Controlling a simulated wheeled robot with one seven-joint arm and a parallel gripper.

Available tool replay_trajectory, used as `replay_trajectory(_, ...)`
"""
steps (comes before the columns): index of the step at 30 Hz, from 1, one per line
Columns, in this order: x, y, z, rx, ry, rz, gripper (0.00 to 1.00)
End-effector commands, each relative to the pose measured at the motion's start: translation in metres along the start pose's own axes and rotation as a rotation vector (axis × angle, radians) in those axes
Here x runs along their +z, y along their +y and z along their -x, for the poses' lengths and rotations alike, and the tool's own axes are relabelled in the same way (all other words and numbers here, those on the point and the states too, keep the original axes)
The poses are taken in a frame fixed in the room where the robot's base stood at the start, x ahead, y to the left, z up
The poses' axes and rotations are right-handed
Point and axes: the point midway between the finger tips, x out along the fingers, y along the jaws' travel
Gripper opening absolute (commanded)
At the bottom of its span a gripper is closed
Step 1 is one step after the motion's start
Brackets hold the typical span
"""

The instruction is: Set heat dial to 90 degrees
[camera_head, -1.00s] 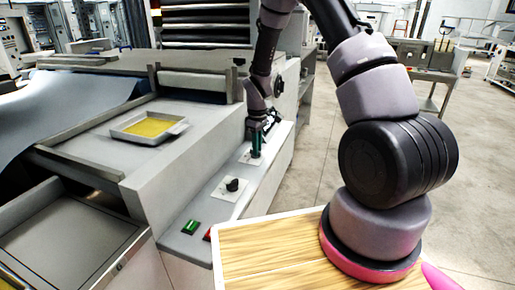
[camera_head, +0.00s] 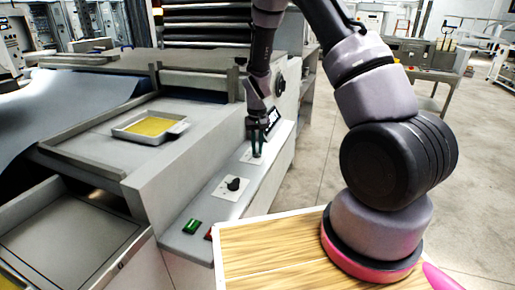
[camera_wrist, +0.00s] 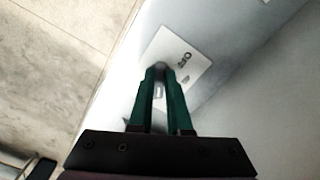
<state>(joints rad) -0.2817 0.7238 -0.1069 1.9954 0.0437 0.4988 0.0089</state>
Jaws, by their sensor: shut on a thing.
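A dark round dial on a white square plate is on the grey side panel of the machine, at the far end of the row. My gripper (camera_head: 259,150) points down at this dial from above. In the wrist view my green fingertips (camera_wrist: 160,68) close around the dial knob, which is mostly hidden between them. The white dial plate (camera_wrist: 187,62) shows there with printed marks that I cannot read for certain. A second black dial (camera_head: 234,184) on its own white plate sits nearer on the panel, apart from my gripper. I cannot read which dial is labelled for heat.
A green switch (camera_head: 192,226) and a partly hidden red one sit at the panel's near end. A tray with yellow content (camera_head: 150,127) rests on the machine top. A wooden board (camera_head: 262,240) is in front. Open floor lies to the right.

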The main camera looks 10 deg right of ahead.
Motion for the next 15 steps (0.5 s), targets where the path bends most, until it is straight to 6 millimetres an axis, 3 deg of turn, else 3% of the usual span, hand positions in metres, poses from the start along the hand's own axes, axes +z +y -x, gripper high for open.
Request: replay_trajectory(15,-0.0005,-0.0011,0.0004,0.000,0.001,-0.124,0.00)
